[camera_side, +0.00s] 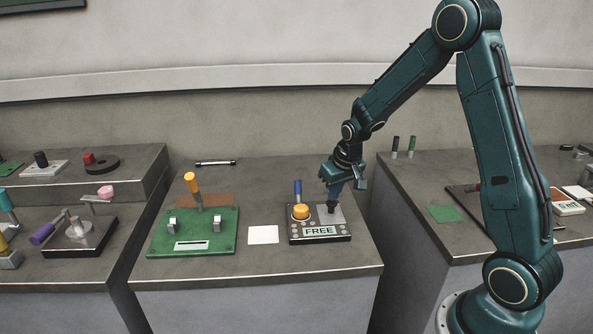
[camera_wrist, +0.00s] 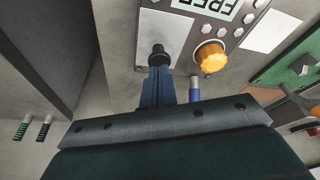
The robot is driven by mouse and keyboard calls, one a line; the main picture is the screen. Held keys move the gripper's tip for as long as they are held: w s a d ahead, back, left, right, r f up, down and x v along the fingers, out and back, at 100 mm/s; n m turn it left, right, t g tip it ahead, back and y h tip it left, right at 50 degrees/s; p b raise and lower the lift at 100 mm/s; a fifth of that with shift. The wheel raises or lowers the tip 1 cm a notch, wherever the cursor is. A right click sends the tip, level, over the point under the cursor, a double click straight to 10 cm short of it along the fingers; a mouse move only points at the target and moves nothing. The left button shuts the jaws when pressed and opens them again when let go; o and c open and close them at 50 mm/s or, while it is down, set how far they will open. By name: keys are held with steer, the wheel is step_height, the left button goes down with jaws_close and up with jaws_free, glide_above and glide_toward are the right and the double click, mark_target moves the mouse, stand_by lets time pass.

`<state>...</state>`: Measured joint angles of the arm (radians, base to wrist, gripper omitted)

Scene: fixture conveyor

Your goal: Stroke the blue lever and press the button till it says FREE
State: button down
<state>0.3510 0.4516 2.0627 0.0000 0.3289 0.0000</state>
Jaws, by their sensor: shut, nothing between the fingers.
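The dark panel box (camera_side: 343,237) sits on the middle bench with a sign (camera_side: 320,231) reading FREE; the sign is partly cut off in the wrist view (camera_wrist: 222,6). The blue lever (camera_side: 298,188) stands upright behind the orange button (camera_side: 300,211). The wrist view shows the lever (camera_wrist: 195,88) beside my fingers and the button (camera_wrist: 210,56) further on. My gripper (camera_side: 333,203) is shut and points down over the box's pale plate (camera_side: 326,217). A black round piece (camera_wrist: 158,54) shows at my fingertips; I cannot tell whether they touch it.
A white card (camera_side: 263,235) lies left of the box. Further left is a green panel (camera_side: 160,240) with an orange-topped lever (camera_side: 192,185) and two switches. Benches with other fixtures stand on both sides, with gaps between. The bench front is clear.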

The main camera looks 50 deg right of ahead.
steer(key=shift+r, duration=1.95)
steer(key=shift+r, duration=0.2)
steer(key=shift+r, duration=0.2)
step_height(320, 180, up, 12)
steer(key=r, duration=0.1)
glide_above(334, 204)
steer(key=s+a, duration=0.1)
steer(key=s, duration=0.3)
steer(key=shift+w+a+f, duration=0.1)
steer(key=shift+a+f, duration=0.1)
steer(key=shift+f, duration=0.05)
steer(key=shift+a, duration=0.1)
steer(key=s+a+r+n+t, duration=0.1)
steer(key=s+a+n, duration=0.1)
steer(key=s+a, duration=0.5)
steer(key=s+a+r+n+t+y, duration=0.1)
steer(key=s+a, duration=0.6)
steer(key=s, duration=0.7)
steer(key=shift+r+n, duration=0.15)
steer(key=shift+n, duration=0.35)
